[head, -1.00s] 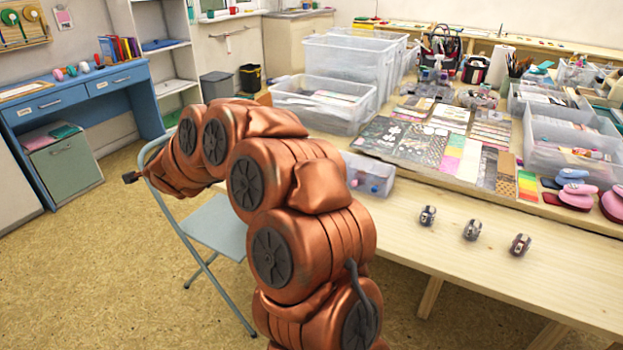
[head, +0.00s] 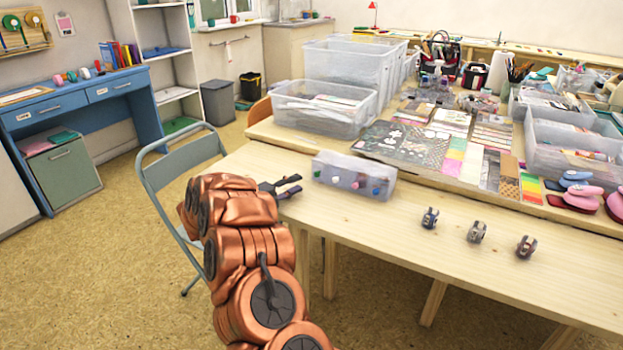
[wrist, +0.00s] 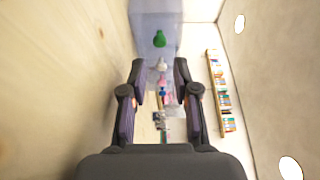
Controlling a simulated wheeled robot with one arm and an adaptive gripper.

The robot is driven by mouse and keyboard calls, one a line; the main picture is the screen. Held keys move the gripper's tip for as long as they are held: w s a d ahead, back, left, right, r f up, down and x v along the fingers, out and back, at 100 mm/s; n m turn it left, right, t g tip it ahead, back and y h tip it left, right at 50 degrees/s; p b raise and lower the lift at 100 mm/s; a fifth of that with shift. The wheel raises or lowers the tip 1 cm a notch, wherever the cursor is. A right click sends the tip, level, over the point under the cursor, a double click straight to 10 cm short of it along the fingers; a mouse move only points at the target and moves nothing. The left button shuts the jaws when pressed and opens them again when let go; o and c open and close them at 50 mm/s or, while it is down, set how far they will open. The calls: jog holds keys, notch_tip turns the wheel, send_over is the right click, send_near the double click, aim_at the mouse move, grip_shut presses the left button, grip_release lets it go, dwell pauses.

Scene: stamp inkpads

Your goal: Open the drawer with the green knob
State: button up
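A small translucent drawer box (head: 350,168) stands on the wooden table, its knobbed front facing me. The green knob (head: 317,173) is at the left end of that front. A white knob (head: 334,180) sits beside it, with blue and pink knobs farther right. My gripper (head: 299,184) is open and empty, just left of the box near the table's edge. In the wrist view the green knob (wrist: 159,40) shows ahead of the parted fingers (wrist: 160,68), with the white knob nearer to them. The drawers look closed.
Several small stamps, including one grey one (head: 430,218), stand on the table to the right. A clear bin (head: 325,112) and craft sheets (head: 405,145) lie behind the box. A folding chair (head: 180,172) stands left of my arm.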

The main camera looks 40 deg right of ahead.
aim_at(315, 175)
jog(key=shift+s+d, duration=0.15)
jog(key=shift+d, duration=1.6)
jog(key=shift+s+d, duration=0.1)
jog(key=shift+d, duration=1.65)
grip_shut()
